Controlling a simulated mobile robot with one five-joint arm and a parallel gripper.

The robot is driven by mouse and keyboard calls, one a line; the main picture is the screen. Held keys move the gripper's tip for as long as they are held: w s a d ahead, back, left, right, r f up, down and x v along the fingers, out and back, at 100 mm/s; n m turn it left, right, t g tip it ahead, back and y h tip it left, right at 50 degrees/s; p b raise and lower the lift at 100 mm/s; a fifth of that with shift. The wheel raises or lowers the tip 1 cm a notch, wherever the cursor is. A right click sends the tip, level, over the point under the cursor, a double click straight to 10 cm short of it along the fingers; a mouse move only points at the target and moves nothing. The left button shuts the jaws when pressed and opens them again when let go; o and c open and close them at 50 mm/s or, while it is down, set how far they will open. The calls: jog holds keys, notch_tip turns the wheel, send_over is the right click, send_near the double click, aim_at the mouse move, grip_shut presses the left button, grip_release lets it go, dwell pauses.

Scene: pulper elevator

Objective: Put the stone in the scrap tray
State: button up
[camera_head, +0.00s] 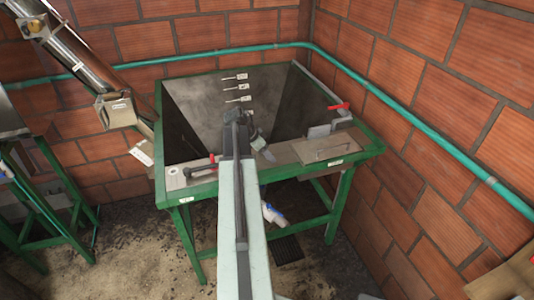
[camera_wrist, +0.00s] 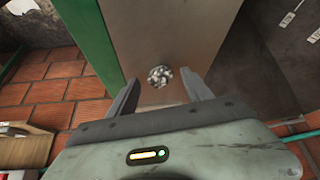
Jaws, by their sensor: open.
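The stone (camera_wrist: 158,76), a small mottled grey-white lump, lies on a flat brown-grey ledge (camera_wrist: 158,30) in the wrist view. My gripper (camera_wrist: 160,80) is open, with one finger on each side of the stone and a visible gap to both. In the head view my gripper (camera_head: 262,150) is over the front ledge of the green-framed hopper table, and the stone cannot be made out there. I cannot tell for certain which thing is the scrap tray.
The green-framed table (camera_head: 178,190) holds a deep grey hopper (camera_head: 215,100). A flat plate with a handle (camera_head: 325,147) lies at the ledge's right; a red-and-black handled tool (camera_head: 200,168) lies at its left. A steel tube (camera_head: 85,60) slants in from upper left. Brick walls stand behind and right.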

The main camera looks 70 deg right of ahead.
jog(key=p+v, duration=0.9)
jog(key=v, duration=0.2)
jog(key=shift+w+a+r+p, duration=0.15)
jog(key=shift+r+p, duration=0.2)
